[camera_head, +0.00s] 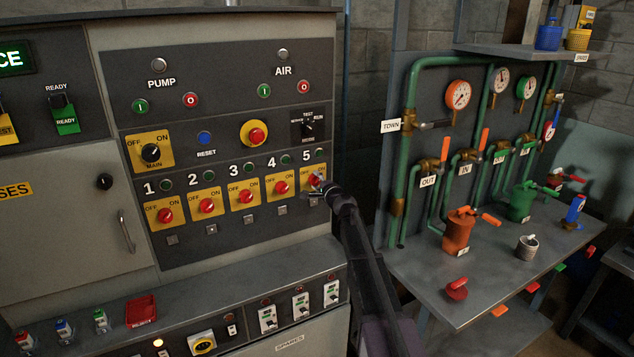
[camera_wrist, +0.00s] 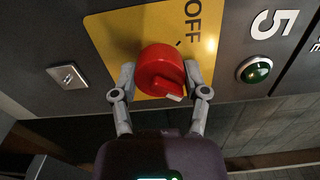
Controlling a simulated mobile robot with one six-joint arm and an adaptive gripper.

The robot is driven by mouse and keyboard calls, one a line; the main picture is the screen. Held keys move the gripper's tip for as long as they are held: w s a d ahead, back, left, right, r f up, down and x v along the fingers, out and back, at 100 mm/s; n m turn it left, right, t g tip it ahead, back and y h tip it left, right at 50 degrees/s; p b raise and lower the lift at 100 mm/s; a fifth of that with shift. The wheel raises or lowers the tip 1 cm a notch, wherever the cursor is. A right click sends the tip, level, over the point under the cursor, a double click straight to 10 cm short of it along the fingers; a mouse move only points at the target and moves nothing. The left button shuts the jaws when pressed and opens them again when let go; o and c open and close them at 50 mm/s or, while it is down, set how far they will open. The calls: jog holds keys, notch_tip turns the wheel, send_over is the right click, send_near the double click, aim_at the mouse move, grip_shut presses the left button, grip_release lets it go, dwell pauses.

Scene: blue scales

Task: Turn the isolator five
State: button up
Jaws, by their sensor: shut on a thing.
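Isolator five is a red knob on a yellow plate at the right end of the row of isolators, under the number 5. In the head view, the red knob (camera_head: 313,181) is partly hidden by my gripper (camera_head: 320,185). In the wrist view, the red knob (camera_wrist: 160,70) sits between the two fingers of my gripper (camera_wrist: 160,82), which is shut on it. The yellow plate (camera_wrist: 125,35) shows the word OFF; its ON side is out of the wrist view. A green lamp (camera_wrist: 254,70) sits beside the number 5.
Isolator four (camera_head: 281,187) stands close to the left in the same row. A small square fitting (camera_wrist: 68,75) lies below the plate. To the right, a bench (camera_head: 420,270) carries green pipes (camera_head: 413,100), gauges and valves. My arm passes in front of the gap between panel and bench.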

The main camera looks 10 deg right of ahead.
jog(key=shift+w+m, duration=0.15)
jog(key=shift+m, duration=0.35)
jog(key=o, duration=1.1)
jog(key=shift+o, duration=0.2)
jog(key=v, duration=1.2)
